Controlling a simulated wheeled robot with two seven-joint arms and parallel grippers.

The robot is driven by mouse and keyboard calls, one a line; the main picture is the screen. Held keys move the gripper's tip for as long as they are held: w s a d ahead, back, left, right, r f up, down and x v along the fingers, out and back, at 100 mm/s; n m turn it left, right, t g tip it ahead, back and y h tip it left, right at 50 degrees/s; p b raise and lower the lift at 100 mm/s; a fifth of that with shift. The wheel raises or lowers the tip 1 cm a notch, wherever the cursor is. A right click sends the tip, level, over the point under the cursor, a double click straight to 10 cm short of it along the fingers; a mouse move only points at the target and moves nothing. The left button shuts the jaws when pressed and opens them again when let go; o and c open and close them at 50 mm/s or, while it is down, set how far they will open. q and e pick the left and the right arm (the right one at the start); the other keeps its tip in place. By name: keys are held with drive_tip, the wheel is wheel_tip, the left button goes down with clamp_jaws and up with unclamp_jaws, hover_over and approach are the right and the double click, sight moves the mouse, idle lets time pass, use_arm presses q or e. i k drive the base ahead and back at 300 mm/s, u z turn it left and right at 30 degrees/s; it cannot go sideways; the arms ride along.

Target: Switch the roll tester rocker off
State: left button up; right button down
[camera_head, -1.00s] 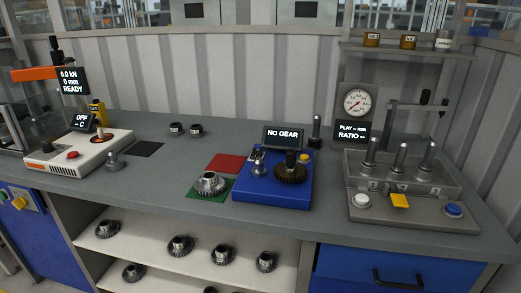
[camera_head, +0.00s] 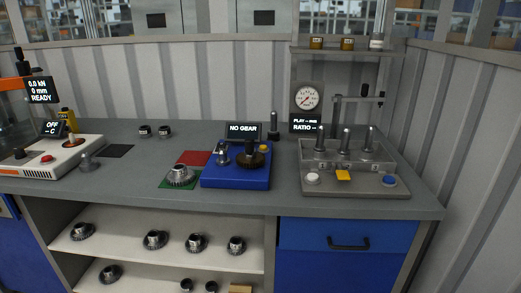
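The blue unit (camera_head: 236,179) on the bench, probably the roll tester, has a small display (camera_head: 244,132) reading "NO GEAR". A dark brown gear (camera_head: 251,160) with a black knob sits on its right part. A silver spindle (camera_head: 222,156) stands on its left part. A small yellow button-like part (camera_head: 264,148) shows at its back right corner. I cannot make out a rocker on it or its position. Neither of my grippers is in view.
A silver gear (camera_head: 180,174) sits on a green mat beside a red mat (camera_head: 193,158). A grey lever fixture (camera_head: 347,183) stands right, a white machine (camera_head: 42,160) left. Gears lie on the shelf (camera_head: 120,245) below. The bench front (camera_head: 130,190) is partly clear.

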sight(220, 145)
drive_tip(key=z, duration=0.4)
drive_tip(key=k, duration=0.9)
drive_tip(key=u, duration=0.3)
drive_tip(key=i, duration=0.55)
drive_tip(key=u, duration=0.75)
drive_tip(key=i, duration=0.9)
drive_tip(key=z, duration=0.3)
